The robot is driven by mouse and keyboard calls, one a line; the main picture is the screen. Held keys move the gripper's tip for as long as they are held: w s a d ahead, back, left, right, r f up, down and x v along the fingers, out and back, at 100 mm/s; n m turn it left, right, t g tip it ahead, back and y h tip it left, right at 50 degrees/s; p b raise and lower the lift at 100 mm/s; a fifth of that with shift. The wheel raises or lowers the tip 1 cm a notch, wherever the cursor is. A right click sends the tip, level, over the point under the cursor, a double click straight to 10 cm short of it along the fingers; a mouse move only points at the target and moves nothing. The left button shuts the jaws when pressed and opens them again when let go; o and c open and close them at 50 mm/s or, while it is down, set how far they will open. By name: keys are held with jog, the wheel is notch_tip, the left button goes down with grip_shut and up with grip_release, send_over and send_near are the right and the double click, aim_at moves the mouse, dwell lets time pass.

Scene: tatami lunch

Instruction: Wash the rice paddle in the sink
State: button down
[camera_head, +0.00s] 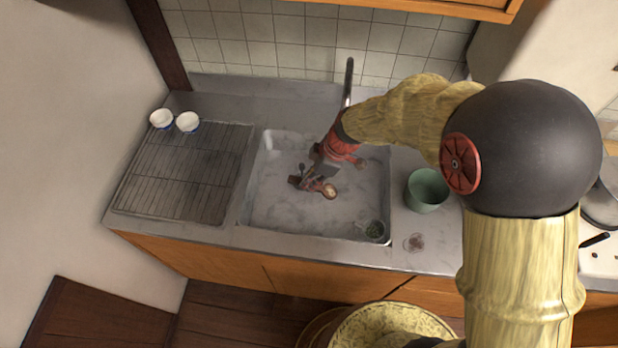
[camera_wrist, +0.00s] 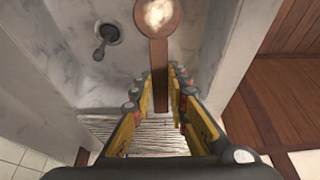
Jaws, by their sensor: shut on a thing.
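The rice paddle (camera_head: 329,191) shows over the sink basin, its round brown head bearing a pale patch. It also shows in the wrist view (camera_wrist: 158,58), with its handle running down between the fingers and its head cut off by the top edge. My gripper (camera_head: 313,178) is shut on the handle; its yellow fingers stand either side of it in the wrist view (camera_wrist: 160,95). The grey sink (camera_head: 290,215) lies beneath. I cannot tell how high the paddle is above its floor. The tall faucet (camera_head: 348,82) stands behind the basin; no running water is visible.
A wire drying rack (camera_head: 185,170) lies left of the sink, with two white cups (camera_head: 187,122) (camera_head: 161,118) at its back. A green bowl (camera_head: 427,189) stands right of the sink. A strainer (camera_head: 375,230) sits in the basin's front right corner. A small dish (camera_head: 414,242) lies near the counter edge.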

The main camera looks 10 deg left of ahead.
notch_tip(320, 180, down, 18)
jog(key=b, duration=1.6)
dwell(0.5)
jog(key=shift+a, duration=0.1)
jog(key=shift+a+b, duration=0.3)
jog(key=shift+a, duration=0.2)
jog(key=shift+r+p, duration=3.5)
jog(key=shift+r, duration=3.8)
